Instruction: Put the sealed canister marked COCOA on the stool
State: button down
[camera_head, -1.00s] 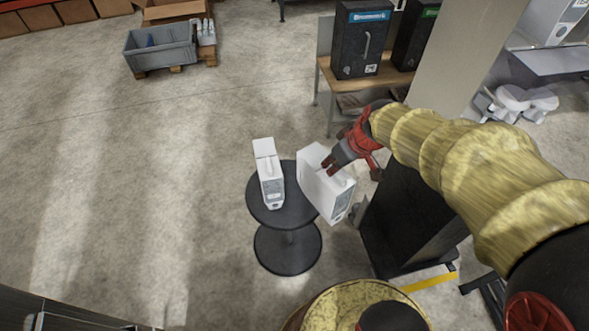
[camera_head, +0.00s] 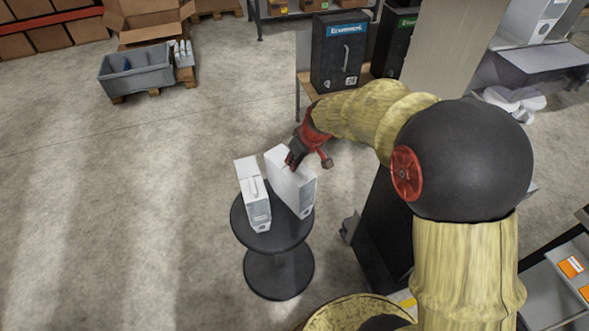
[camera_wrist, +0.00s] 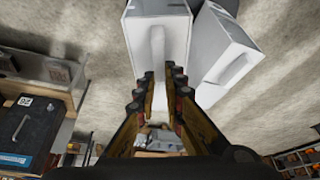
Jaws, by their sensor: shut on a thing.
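A black round stool (camera_head: 284,238) stands on the floor at the middle of the head view. One white canister (camera_head: 255,205) stands on its left part; it also shows in the wrist view (camera_wrist: 226,58). My gripper (camera_head: 293,160) is shut on a second white canister (camera_head: 297,190), at its top handle. This canister is nearly upright over the right part of the stool, close beside the first. I cannot tell whether its base touches the stool top. The wrist view shows the held canister (camera_wrist: 158,28) beyond my fingertips (camera_wrist: 159,76). No COCOA marking is readable on either.
Dark dispensers (camera_head: 338,55) stand on a wooden-topped bench behind. A dark cabinet (camera_head: 382,240) stands close to the right of the stool. A grey crate (camera_head: 137,76) sits on a pallet at the far left. The floor left of the stool is clear.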

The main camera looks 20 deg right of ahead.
jog(key=shift+w+f+b, duration=0.15)
jog(key=shift+f+b, duration=0.3)
jog(key=shift+f, duration=0.45)
jog(key=shift+w+f+b, duration=0.15)
jog(key=shift+f+b, duration=0.3)
jog(key=shift+f, duration=0.5)
jog(key=shift+f, duration=0.15)
jog(key=c, duration=2)
grip_release()
jog(key=shift+s, duration=0.1)
jog(key=shift+o, duration=0.5)
jog(key=shift+r, duration=0.2)
